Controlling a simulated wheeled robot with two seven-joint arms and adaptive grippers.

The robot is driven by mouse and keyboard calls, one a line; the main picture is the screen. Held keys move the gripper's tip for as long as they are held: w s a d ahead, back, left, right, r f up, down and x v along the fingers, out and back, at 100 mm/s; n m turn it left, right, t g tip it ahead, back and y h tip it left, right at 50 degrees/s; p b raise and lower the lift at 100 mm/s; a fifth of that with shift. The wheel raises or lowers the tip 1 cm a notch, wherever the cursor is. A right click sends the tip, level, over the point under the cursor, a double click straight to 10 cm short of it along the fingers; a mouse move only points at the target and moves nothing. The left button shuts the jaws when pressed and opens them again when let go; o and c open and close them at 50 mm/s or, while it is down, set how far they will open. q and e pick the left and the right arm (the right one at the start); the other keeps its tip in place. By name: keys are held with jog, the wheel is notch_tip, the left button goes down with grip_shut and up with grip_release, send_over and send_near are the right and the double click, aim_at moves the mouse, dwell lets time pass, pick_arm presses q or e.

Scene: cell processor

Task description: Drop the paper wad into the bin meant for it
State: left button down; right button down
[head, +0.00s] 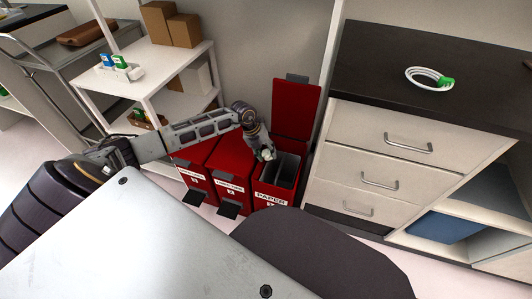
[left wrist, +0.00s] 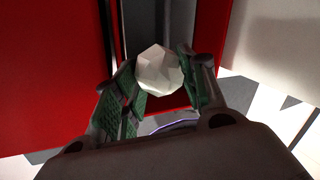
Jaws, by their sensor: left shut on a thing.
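The paper wad (left wrist: 160,70) is a white faceted ball. In the left wrist view my left gripper (left wrist: 158,82) is shut on it, with green pads on both sides. In the head view the wad shows small and pale at the tip of my left gripper (head: 264,154). The gripper hangs over the open red bin (head: 276,198) labelled PAPER. This bin's red lid (head: 296,110) stands upright behind it, and its grey inside shows. How far the wad is above the rim I cannot tell. My right gripper is not in view.
Two more red bins, a middle one (head: 231,165) and a left one (head: 192,168), stand beside it with lids shut. A drawer cabinet (head: 350,150) is close on the right, with a white cable coil (head: 430,77) on top. A white shelf (head: 150,78) stands behind left.

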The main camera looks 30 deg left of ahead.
pick_arm(q)
jog(key=shift+d, duration=0.1)
jog(key=shift+w+d, duration=0.25)
jog(key=shift+d, duration=0.1)
dwell(0.3)
jog(key=c, duration=0.7)
grip_release()
jog(key=shift+c, duration=0.2)
jog(key=shift+a+r, duration=0.1)
jog(key=shift+r, duration=0.05)
jog(key=v, duration=1.1)
jog(key=shift+r, duration=0.35)
